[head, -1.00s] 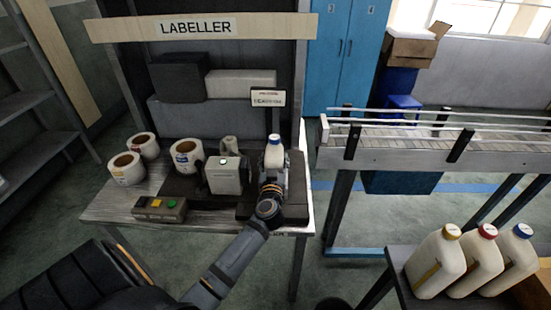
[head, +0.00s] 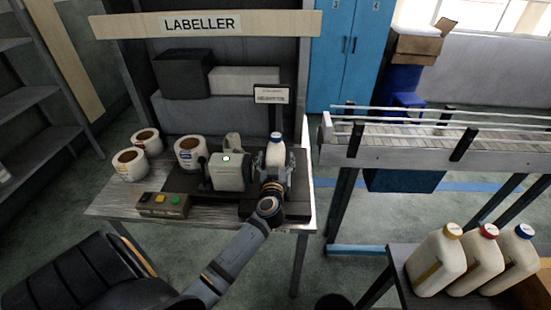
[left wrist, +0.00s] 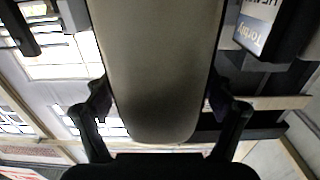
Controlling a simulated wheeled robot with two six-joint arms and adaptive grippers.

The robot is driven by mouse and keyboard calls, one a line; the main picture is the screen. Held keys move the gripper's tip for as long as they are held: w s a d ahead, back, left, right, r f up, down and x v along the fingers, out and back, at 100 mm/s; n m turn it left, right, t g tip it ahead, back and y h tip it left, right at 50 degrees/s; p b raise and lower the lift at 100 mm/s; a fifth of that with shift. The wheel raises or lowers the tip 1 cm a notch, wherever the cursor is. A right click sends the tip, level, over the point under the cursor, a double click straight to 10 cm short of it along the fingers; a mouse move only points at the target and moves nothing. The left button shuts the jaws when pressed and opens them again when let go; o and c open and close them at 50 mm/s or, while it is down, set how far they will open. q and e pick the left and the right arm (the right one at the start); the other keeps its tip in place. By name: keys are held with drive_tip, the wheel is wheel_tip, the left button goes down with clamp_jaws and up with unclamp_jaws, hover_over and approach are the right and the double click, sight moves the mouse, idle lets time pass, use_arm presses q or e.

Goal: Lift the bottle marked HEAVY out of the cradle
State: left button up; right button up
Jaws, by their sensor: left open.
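A white bottle with a blue cap (head: 275,152) stands upright in the dark cradle (head: 296,208) at the right end of the labeller table. No HEAVY mark can be read on the bottle in the head view. My left gripper (head: 274,173) is low at the bottle's near side and hides its lower part. In the left wrist view the pale bottle body (left wrist: 158,60) fills the middle, with the open fingers of my left gripper (left wrist: 160,112) on either side of it. Whether they touch it I cannot tell. My right gripper is not in view.
The labeller machine (head: 228,172) stands left of the bottle, with label rolls (head: 130,163) and a button box (head: 163,204) further left. A small sign (head: 271,94) rises behind the bottle. A conveyor (head: 420,150) and several capped bottles (head: 436,260) are to the right.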

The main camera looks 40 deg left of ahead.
use_arm(q)
drive_tip(key=v, duration=1.2)
